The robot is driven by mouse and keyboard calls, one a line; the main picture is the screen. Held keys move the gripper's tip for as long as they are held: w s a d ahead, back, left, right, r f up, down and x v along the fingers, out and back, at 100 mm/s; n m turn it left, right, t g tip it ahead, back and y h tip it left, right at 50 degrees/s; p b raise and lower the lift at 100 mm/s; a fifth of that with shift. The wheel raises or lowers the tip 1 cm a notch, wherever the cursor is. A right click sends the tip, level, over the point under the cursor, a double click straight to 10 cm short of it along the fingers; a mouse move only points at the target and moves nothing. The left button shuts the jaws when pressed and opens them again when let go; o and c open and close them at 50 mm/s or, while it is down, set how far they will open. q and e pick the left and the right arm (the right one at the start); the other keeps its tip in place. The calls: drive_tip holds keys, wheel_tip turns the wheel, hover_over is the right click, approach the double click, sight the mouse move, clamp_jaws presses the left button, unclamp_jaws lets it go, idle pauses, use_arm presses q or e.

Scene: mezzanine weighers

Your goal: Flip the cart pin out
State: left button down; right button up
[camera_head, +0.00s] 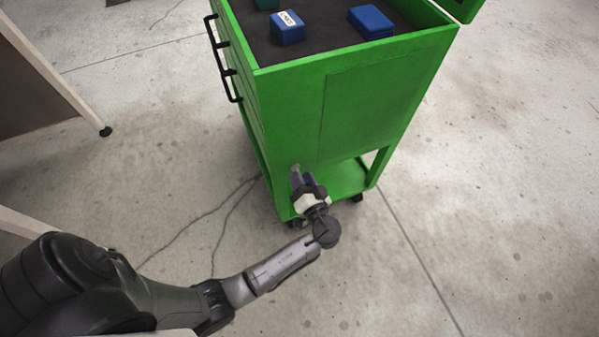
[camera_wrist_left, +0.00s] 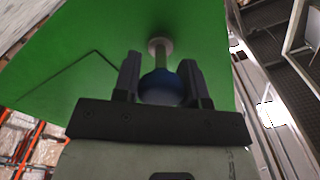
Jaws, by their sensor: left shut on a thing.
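The green cart (camera_head: 370,105) stands ahead of me, and its green side panel fills much of the left wrist view (camera_wrist_left: 90,50). The cart pin (camera_wrist_left: 162,84) has a blue ball knob on a short metal stem, which meets a pale round collar on the panel. My left gripper (camera_head: 298,176) is at the lower left part of the cart's near side. In the left wrist view its two fingers (camera_wrist_left: 161,80) stand on either side of the blue knob, shut on it. The head view hides most of the pin behind the gripper. My right gripper is not in view.
Blue boxes (camera_head: 286,28) (camera_head: 371,22) lie on the cart's dark top. Black handles (camera_head: 222,58) stick out on the cart's left side. A lower green shelf (camera_head: 344,180) and casters sit beneath. The concrete floor (camera_head: 480,200) to the right is clear.

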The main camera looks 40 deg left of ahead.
use_arm(q)
drive_tip(key=c, duration=1.1)
unclamp_jaws()
drive_tip(key=o, duration=0.4)
drive_tip(key=shift+s+d, duration=0.1)
drive_tip(key=shift+d, duration=0.15)
drive_tip(key=shift+o, duration=0.2)
drive_tip(key=shift+a, duration=0.1)
